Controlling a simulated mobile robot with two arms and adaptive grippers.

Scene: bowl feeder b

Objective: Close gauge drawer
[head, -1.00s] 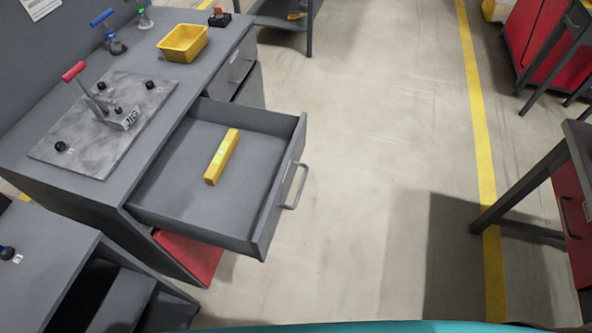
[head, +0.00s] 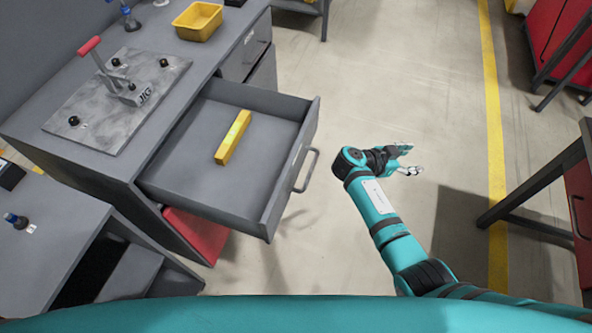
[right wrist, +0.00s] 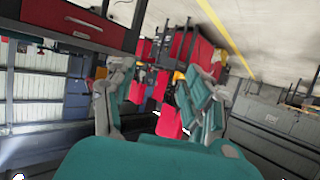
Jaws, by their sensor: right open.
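The grey gauge drawer (head: 192,184) stands pulled out of the grey workbench in the head view. A yellow bar-shaped block (head: 232,137) lies inside it. The drawer's bar handle (head: 306,171) is on its front face, which faces right. My right gripper (head: 411,160) is right of the handle, out over the floor and apart from the drawer. It is open and empty. Its fingers (right wrist: 160,105) also show in the right wrist view, spread apart, with red furniture beyond. My left gripper is not in view.
On the workbench (head: 190,75) are a jig plate (head: 100,125) with a red-handled clamp and a yellow bin (head: 199,22). Another grey unit (head: 50,215) stands at the lower left. A table (head: 545,180) is at the right. The floor between is clear.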

